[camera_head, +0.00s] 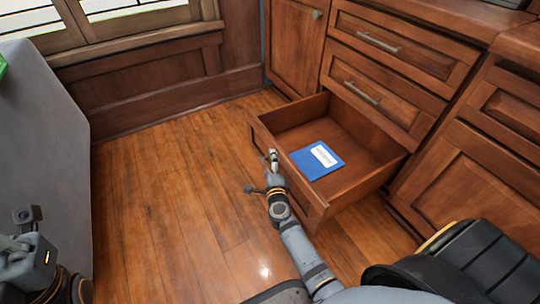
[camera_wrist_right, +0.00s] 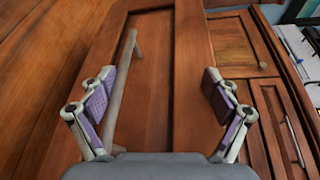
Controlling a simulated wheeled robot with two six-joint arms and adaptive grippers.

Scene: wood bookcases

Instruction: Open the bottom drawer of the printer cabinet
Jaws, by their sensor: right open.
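The bottom drawer (camera_head: 345,130) of the wooden cabinet is pulled well out, with a blue booklet (camera_head: 317,160) with a white label lying inside. My right gripper (camera_head: 261,174) is just in front of the drawer front, near its middle. The right wrist view shows the gripper (camera_wrist_right: 158,90) open and empty. The drawer's bar handle (camera_wrist_right: 121,90) lies between its fingers, nearer the left one; contact cannot be told. In the head view the handle is hidden. My left gripper (camera_head: 28,240) shows partly at the lower left edge; its jaws are unclear.
Two shut drawers with bar handles (camera_head: 378,42) (camera_head: 361,93) are above the open one. A shut cabinet door (camera_head: 295,45) stands left of them, more cabinet fronts (camera_head: 505,110) to the right. A grey surface (camera_head: 45,110) stands at the left. The wood floor (camera_head: 165,190) between is clear.

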